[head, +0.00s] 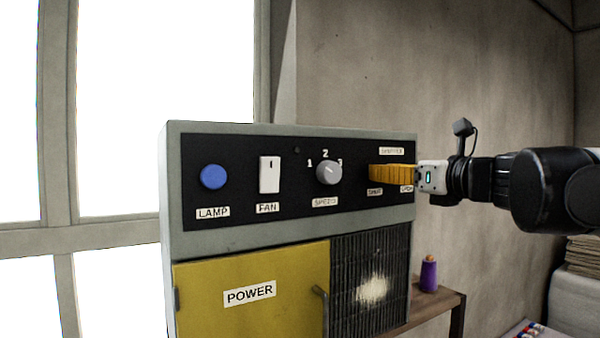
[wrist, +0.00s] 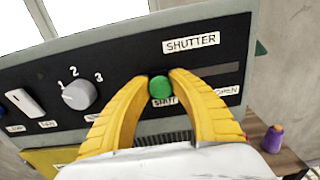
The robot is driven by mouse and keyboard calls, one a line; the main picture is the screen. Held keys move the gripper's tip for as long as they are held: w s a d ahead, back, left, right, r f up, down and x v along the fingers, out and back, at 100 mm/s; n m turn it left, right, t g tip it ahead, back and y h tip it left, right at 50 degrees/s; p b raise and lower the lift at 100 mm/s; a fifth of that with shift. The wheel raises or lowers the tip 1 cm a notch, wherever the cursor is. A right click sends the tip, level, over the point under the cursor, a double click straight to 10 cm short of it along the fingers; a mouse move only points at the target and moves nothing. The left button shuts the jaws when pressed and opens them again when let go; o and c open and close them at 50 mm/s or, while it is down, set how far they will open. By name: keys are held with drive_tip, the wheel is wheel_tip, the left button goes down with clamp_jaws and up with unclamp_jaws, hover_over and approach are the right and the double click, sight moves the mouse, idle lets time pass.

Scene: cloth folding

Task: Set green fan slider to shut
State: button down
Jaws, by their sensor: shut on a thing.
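The green slider knob (wrist: 161,88) sits at the left end of its dark slot, above the label SHUT, in the wrist view. The SHUTTER label (wrist: 191,43) is above it. The slot runs on to the right toward the OPEN label (wrist: 227,91). My gripper (wrist: 160,80) has its yellow fingers on both sides of the knob, shut on it. In the head view my gripper (head: 376,172) reaches in from the right and its fingers hide the knob and most of the slot.
The panel (head: 285,219) also carries a blue LAMP button (head: 213,176), a white FAN switch (head: 269,174) and a grey speed dial (head: 329,171). A yellow POWER door (head: 250,318) and a grille (head: 392,313) are below. A purple spool (head: 428,275) stands on a wooden shelf at right.

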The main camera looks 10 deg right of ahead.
drive_tip(key=shift+a, duration=0.1)
drive_tip(key=c, duration=1.1)
unclamp_jaws()
drive_tip(key=shift+c, duration=0.2)
drive_tip(key=shift+s+a, duration=0.15)
drive_tip(key=v, duration=1.2)
